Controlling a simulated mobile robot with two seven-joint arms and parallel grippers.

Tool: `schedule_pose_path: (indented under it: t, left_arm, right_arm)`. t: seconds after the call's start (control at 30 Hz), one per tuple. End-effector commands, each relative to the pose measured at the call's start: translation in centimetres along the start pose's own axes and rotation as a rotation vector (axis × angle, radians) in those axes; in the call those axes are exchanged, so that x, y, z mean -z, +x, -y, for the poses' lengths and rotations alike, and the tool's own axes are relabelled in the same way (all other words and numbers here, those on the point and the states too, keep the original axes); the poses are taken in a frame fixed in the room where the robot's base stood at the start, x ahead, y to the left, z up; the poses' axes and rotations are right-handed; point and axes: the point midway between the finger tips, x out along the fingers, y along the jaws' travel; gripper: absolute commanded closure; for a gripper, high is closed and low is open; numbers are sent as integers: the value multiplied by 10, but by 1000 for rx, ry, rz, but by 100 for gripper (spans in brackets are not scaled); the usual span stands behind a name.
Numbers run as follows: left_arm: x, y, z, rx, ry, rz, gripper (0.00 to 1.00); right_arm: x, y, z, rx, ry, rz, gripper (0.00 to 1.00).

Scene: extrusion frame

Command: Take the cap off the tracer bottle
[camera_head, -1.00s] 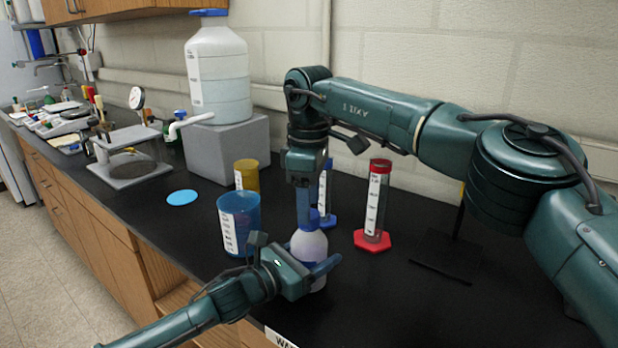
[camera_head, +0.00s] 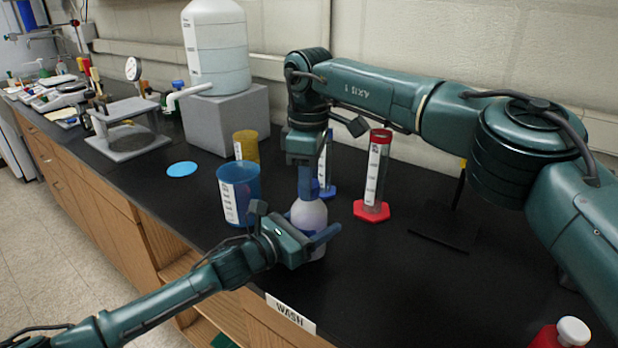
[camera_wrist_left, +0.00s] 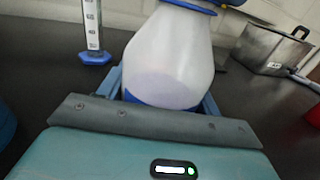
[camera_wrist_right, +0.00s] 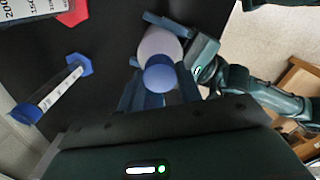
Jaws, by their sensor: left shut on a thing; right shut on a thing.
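The tracer bottle (camera_head: 309,214), white with a blue cap, stands upright at the bench's front edge. My left gripper (camera_head: 307,236) is shut around its body from the front. The left wrist view shows the bottle (camera_wrist_left: 172,55) between the fingers, with a blue base and a blue rim at the top edge. My right gripper (camera_head: 305,186) points down from above and is shut on the cap. In the right wrist view the blue cap (camera_wrist_right: 160,75) sits between the fingers, in line with the white bottle (camera_wrist_right: 160,42). The fingers hide whether the cap and neck are apart.
A blue beaker (camera_head: 238,193) stands close left of the bottle, with a yellow beaker (camera_head: 246,146) behind. A red-based cylinder (camera_head: 373,175) and a blue-based cylinder (camera_head: 327,165) stand behind it. A large carboy (camera_head: 216,50) sits on a grey block. A red bottle (camera_head: 548,338) is at lower right.

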Motion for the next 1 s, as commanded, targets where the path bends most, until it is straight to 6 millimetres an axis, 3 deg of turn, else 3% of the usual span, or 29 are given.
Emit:
schedule_pose_path:
  t: [0.2,0.33,1.0]
  left_arm:
    - [0,0,0,0,1,0,100]
    - [0,0,0,0,1,0,100]
    - [0,0,0,0,2,0,100]
  right_arm:
    - [0,0,0,-1,-21,0,93]
    - [0,0,0,0,-179,-2,93]
    - [1,-1,0,-2,-1655,-1,93]
